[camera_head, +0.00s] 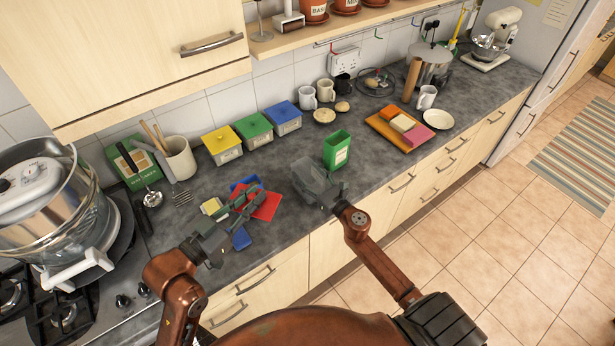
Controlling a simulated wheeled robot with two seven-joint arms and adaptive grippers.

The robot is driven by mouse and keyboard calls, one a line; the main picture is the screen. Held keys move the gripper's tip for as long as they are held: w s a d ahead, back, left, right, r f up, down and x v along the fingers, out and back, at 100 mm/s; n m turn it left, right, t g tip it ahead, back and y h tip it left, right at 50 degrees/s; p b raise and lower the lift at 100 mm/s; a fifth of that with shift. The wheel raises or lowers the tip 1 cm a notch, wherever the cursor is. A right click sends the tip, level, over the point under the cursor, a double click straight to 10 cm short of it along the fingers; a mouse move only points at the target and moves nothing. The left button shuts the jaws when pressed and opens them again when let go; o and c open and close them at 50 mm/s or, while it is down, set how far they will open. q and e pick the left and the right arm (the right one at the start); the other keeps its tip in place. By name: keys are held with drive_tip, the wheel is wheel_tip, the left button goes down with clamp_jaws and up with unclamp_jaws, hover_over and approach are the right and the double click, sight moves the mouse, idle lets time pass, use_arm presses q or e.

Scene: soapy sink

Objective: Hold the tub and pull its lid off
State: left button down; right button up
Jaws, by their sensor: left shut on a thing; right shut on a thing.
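My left gripper (246,203) is shut, with its dark fingers over a cluster of coloured pieces. A red flat piece (267,207) lies just right of its fingers. A blue piece (241,239) shows below them and a yellow piece (211,206) to their left. The fingers hide which piece is between them. My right gripper (312,180) is shut at a grey, box-like shape that blends with its fingers, so its outline is unclear. I cannot tell for sure which thing is the tub and which its lid.
An open green container (337,150) stands just behind my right gripper. Yellow (222,144), green (254,131) and blue (283,118) lidded boxes line the wall. A utensil pot (180,158) stands left. An orange board (386,128) lies right. The counter's front edge is close.

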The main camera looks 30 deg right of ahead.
use_arm(q)
drive_tip(key=shift+f, duration=0.2)
use_arm(e)
drive_tip(key=shift+f, duration=0.4)
use_arm(q)
drive_tip(key=shift+f, duration=0.15)
use_arm(e)
drive_tip(key=shift+f, duration=0.2)
drive_tip(key=o, duration=1.7)
drive_tip(key=shift+r, duration=0.15)
